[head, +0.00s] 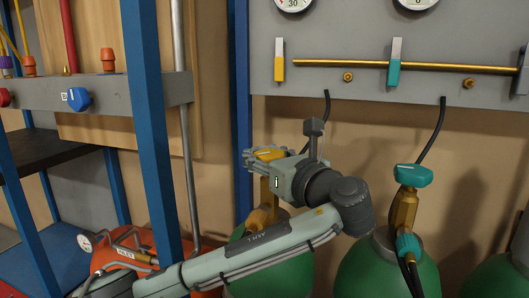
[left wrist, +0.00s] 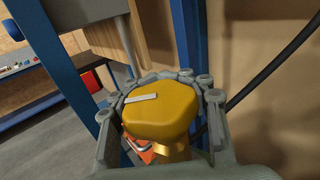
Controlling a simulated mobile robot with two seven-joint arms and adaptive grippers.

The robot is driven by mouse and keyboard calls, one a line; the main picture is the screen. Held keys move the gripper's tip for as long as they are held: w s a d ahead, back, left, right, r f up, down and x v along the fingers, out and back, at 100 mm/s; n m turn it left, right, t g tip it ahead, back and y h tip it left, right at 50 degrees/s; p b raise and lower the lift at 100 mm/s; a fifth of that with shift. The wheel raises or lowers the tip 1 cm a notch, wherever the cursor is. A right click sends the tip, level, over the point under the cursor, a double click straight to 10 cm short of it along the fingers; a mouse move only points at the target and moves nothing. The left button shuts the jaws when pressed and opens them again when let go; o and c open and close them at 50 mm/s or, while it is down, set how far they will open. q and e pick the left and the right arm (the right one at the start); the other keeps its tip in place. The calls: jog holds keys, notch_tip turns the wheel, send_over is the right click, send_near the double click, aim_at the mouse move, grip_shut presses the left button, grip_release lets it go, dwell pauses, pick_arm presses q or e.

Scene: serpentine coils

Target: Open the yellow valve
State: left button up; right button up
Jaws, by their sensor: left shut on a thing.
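The yellow valve (left wrist: 160,110) is a rounded knob with a pale bar mark on its top, on a brass stem (left wrist: 174,150). In the head view the yellow valve (head: 268,154) sits above a green gas cylinder, mostly hidden by my left gripper (head: 266,163). My left gripper also shows in the left wrist view (left wrist: 160,95), its fingers on both sides of the knob, shut on it. The knob's bar mark points across the picture, slightly tilted. My right gripper is not in view.
A green cylinder with a teal valve (head: 413,176) stands at right. A grey panel carries a yellow lever (head: 279,60), a teal lever (head: 395,62) and a brass pipe. A blue post (head: 151,130) stands close to my left arm. An orange tank (head: 125,250) is at lower left.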

pick_arm(q)
jog(key=n+g+y, duration=0.2)
jog(key=y, duration=0.1)
jog(key=shift+s+a+f+n+g, duration=0.2)
jog(key=shift+s+n+g, duration=0.1)
jog(key=shift+s+a+r+n+g+y, duration=0.1)
jog(key=shift+s+a+n+g+y, duration=0.1)
jog(key=shift+n+g+y, duration=0.45)
jog(key=shift+s+a+n+g+y, duration=0.15)
jog(key=shift+n+g+y, duration=0.3)
jog(key=shift+g+y, duration=0.3)
jog(key=shift+n, duration=0.3)
jog(key=o, duration=1.4)
jog(key=shift+r, duration=0.1)
notch_tip(320, 180, up, 10)
